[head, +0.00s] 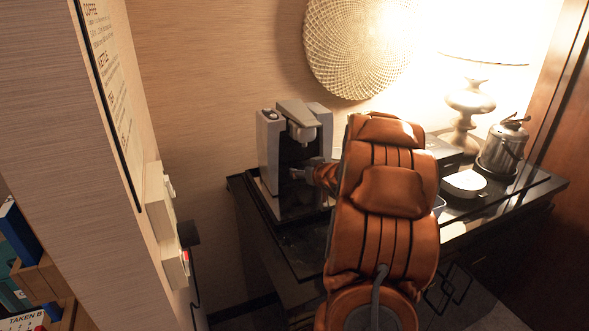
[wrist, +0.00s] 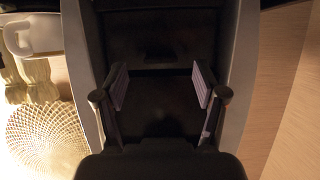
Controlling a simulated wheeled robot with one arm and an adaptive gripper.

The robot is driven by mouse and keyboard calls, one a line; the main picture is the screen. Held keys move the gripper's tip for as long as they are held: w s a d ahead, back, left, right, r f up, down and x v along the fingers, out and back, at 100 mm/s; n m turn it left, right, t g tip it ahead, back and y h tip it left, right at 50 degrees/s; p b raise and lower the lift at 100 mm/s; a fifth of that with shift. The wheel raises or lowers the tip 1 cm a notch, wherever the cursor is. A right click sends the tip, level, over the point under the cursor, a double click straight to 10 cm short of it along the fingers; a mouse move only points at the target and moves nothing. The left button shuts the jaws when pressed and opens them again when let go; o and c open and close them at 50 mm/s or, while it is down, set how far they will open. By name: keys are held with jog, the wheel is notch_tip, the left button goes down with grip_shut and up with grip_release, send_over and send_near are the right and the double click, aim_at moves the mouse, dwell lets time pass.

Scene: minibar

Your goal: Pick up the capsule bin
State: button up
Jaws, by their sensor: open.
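The grey and black coffee machine (head: 290,140) stands at the left end of the dark counter. My gripper (head: 305,174) is at its dark front, below the spout, partly hidden by my arm. In the wrist view my gripper (wrist: 160,88) is open, with one finger at each side and a dark gap between them. The machine's grey sides (wrist: 236,70) flank the fingers, and its dark inside fills the middle. I cannot clearly tell the capsule bin apart from this dark part. Nothing is visibly held between the fingers.
To the right on the counter (head: 535,190) are a lamp (head: 468,100), a metal kettle (head: 503,148) and a white round item (head: 463,184). A woven plate (head: 358,45) hangs on the wall behind. A wall edge with a sign (head: 112,90) is at the left.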

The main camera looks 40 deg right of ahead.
jog(key=shift+x, duration=1.35)
jog(key=c, duration=1.3)
jog(key=shift+r+p, duration=0.15)
jog(key=shift+p, duration=0.25)
